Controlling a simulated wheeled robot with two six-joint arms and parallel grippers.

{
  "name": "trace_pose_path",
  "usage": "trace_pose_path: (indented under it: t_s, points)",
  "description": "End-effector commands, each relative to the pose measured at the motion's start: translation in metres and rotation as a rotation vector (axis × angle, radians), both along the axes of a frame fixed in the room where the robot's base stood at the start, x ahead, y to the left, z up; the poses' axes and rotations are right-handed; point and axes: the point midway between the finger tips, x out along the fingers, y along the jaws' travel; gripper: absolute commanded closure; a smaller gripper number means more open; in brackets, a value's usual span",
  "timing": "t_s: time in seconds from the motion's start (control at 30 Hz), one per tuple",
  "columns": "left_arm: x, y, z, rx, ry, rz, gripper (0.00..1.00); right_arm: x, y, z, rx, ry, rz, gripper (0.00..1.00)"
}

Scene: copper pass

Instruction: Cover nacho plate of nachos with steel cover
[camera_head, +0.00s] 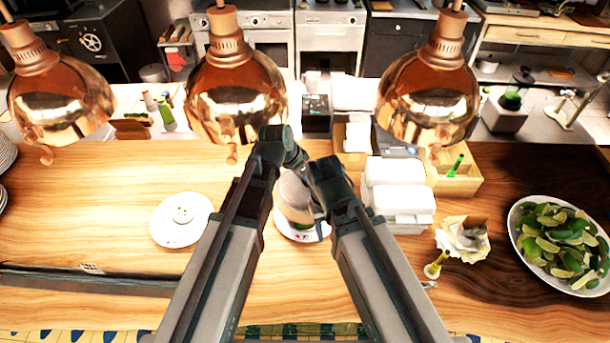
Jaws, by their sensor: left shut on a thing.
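A pale steel cover (294,198), dome-like and partly hidden by my arms, is at the centre of the counter. It is over or on a white plate (302,236), whose front rim shows with small green and red marks. Any nachos are hidden; I cannot tell whether the cover touches the plate. My left gripper (299,171) is at the top of the cover and shut on it. My right arm's dark end is just right of the cover; its fingers are not clear, so I cannot tell their state.
White boxes (398,190), a crumpled paper packet (462,238) and a bowl of limes (560,245) stand right. Copper lamps (235,95) hang over the counter's back. The counter's left part is mostly free.

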Motion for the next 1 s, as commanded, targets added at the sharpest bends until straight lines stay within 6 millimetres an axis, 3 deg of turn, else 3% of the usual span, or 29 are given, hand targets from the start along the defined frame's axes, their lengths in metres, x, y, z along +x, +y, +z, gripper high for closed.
trace_pose_path:
  t_s: [0.6,1.0]
  points:
    - [0.000,0.000,-0.064,-0.001,-0.001,0.000,1.00,0.001,0.000,-0.065,0.000,-0.003,0.003,0.50]
    - [0.000,0.000,-0.074,0.000,0.000,0.000,1.00,0.001,0.000,-0.074,0.000,-0.003,0.002,0.50]
